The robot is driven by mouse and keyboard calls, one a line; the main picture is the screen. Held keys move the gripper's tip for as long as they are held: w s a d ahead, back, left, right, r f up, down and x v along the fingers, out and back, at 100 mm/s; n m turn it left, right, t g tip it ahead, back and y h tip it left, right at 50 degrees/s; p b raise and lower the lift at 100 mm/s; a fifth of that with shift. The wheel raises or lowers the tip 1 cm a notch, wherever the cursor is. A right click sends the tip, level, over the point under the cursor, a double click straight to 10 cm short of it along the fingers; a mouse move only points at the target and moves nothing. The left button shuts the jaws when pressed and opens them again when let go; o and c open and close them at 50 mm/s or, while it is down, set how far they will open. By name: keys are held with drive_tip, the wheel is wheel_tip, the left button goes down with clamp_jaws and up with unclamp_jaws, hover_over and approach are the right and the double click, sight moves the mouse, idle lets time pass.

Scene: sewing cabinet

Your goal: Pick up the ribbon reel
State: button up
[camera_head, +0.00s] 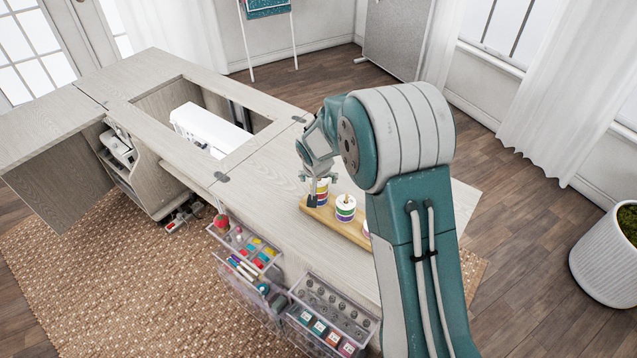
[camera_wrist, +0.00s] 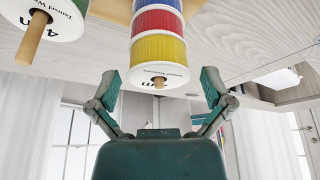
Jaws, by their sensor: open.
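My gripper (camera_head: 313,192) is open above the wooden board (camera_head: 350,233) on the cabinet top. In the wrist view its two fingertips (camera_wrist: 160,76) are spread to either side of a ribbon reel (camera_wrist: 158,48) with yellow, red and blue bands and a white end. The reel sits between the fingers in the picture; I cannot tell whether either pad touches it. In the head view this reel (camera_head: 322,186) is partly hidden by my gripper. A second reel (camera_head: 345,207) with a white top stands beside it; a white reel end with a wooden peg (camera_wrist: 50,18) shows in the wrist view.
A third reel (camera_head: 366,231) is mostly hidden behind my arm. A white sewing machine (camera_head: 205,130) sits in the cabinet opening. Clear drawers of threads (camera_head: 250,247) and bobbins (camera_head: 335,305) stand open at the front. The cabinet top (camera_head: 262,203) left of the board is bare.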

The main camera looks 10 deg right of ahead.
drive_tip(key=shift+w+f, duration=0.15)
drive_tip(key=shift+f, duration=0.15)
drive_tip(key=c, duration=0.9)
drive_tip(key=shift+o, duration=0.2)
drive_tip(key=shift+r, duration=0.1)
